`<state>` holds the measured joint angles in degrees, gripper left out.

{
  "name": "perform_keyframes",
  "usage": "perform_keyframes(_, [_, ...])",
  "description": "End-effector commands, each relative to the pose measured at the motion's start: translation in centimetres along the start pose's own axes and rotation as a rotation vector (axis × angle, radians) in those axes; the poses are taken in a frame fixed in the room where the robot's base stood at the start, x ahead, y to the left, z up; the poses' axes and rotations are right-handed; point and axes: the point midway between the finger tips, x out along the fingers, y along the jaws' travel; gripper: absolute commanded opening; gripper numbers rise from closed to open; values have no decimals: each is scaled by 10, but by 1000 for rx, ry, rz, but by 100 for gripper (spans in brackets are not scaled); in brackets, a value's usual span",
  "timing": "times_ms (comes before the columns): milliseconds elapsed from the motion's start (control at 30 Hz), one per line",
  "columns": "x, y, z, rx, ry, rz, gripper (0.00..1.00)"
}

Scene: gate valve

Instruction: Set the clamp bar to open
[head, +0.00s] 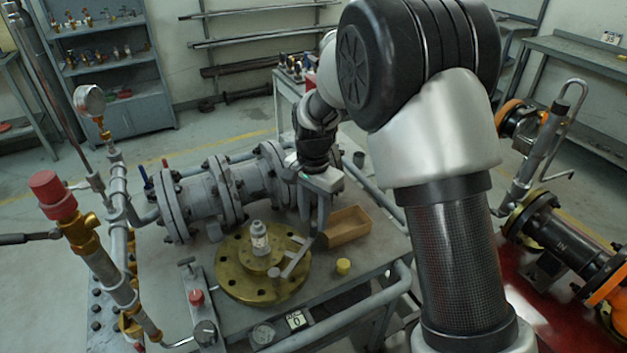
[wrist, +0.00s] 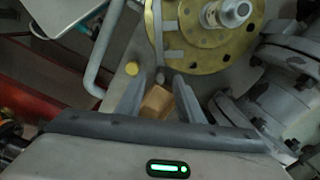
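The clamp bar (head: 296,262) is a thin grey bar at the right side of the round brass flange (head: 232,275). It slants from the flange's near right side up toward my fingers. In the wrist view the bar (wrist: 155,32) runs along the flange's left edge, and its lower end lies just beyond my fingertips. My gripper (head: 314,222) points down above the table near the bar's far end. In the wrist view my gripper (wrist: 160,84) has its two fingers spread with a clear gap. I cannot tell whether either finger touches the bar.
A wooden box (head: 347,226) stands right of my gripper and shows between the fingers in the wrist view. A yellow cap (head: 344,266) lies on the table. The grey flanged valve body (head: 205,200) stands behind the brass flange. A pipe rail (head: 345,320) runs along the table's near edge.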

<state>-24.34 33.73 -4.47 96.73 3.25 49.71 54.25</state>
Motion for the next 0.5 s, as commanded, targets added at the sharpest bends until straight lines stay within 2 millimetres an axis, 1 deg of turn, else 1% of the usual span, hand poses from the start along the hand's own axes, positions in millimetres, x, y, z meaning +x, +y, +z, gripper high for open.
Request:
perform_keyframes(33, [-14, -1, -1, 0, 4, -6, 34])
perform_keyframes(300, [-82, -1, -1, 0, 3, -6, 34])
perform_keyframes(500, [-121, -1, -1, -1, 3, -4, 34])
